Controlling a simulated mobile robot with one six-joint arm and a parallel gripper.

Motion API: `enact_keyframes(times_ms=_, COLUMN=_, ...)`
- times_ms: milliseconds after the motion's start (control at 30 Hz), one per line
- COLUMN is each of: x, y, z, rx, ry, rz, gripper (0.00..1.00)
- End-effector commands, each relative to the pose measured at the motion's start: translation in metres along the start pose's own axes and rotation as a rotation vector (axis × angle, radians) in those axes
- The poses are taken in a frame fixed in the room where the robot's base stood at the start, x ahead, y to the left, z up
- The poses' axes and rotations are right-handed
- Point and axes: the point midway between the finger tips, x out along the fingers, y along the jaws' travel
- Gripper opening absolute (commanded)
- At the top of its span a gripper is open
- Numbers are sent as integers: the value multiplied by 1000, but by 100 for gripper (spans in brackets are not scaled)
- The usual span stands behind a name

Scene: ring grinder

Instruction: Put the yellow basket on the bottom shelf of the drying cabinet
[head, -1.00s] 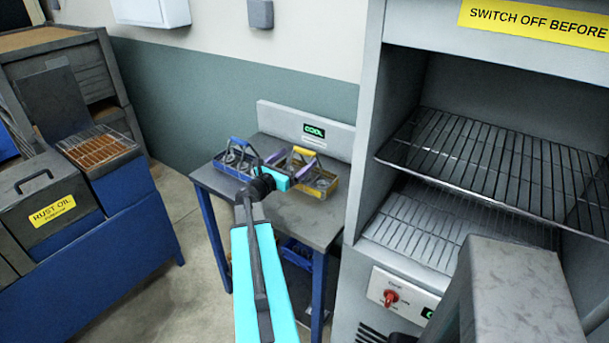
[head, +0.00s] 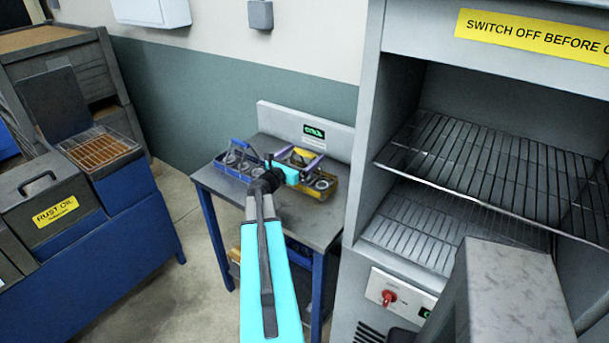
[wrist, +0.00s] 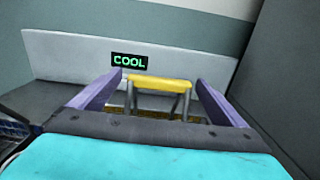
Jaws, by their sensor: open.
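The yellow basket (head: 324,191) stands on a grey side table, its yellow handle raised. My open gripper (head: 302,158) is over the basket, its purple fingers on either side of the handle. In the wrist view the yellow handle (wrist: 158,83) lies between the spread fingers of my gripper (wrist: 157,90), with a gap on each side. The gripper hides much of the basket. The drying cabinet (head: 369,130) stands open at right. It has an upper wire shelf (head: 470,160) and a bottom wire shelf (head: 410,232), both empty where visible.
A blue-handled basket (head: 228,168) stands close left of the yellow one on the table (head: 318,228). A panel reading COOL (head: 314,131) rises behind. The cabinet's side wall is close on the right.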

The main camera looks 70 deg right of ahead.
Motion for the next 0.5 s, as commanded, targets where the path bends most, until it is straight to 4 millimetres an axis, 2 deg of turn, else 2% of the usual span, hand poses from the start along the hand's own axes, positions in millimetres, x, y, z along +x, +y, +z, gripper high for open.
enact_keyframes(times_ms=133, x=8, y=1, z=0, rx=0, ry=1, rz=0, gripper=95)
enact_keyframes(times_ms=500, x=9, y=0, z=0, rx=0, ry=0, rz=1, gripper=95)
